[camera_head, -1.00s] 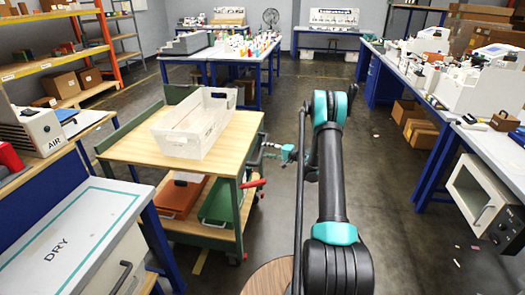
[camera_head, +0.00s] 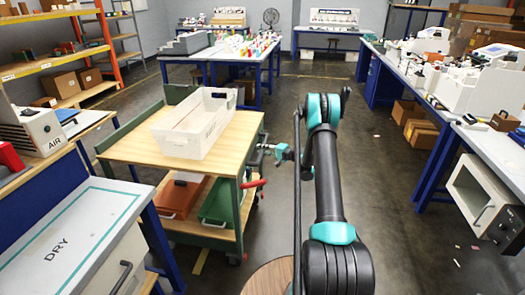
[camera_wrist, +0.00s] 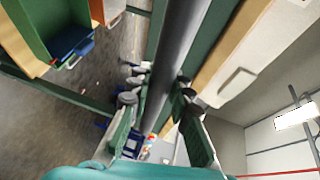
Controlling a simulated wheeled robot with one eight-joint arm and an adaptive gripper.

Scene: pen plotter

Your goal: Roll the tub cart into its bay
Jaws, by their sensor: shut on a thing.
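The tub cart (camera_head: 130,148) has a wooden top, a green frame and a lower shelf, and stands left of my arm. A white, open tub (camera_head: 190,140) sits on its top. My gripper (camera_head: 267,147) is at the cart's right side. In the wrist view, my gripper (camera_wrist: 160,95) is shut around a grey bar of the cart (camera_wrist: 173,60), with one finger on each side. I cannot make out a marked bay for certain.
An orange tray (camera_head: 182,196) and a green tray (camera_head: 217,206) lie on the lower shelf. A DRY-marked bench (camera_head: 70,225) stands close at the cart's front left. A blue-legged table (camera_head: 258,68) stands behind.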

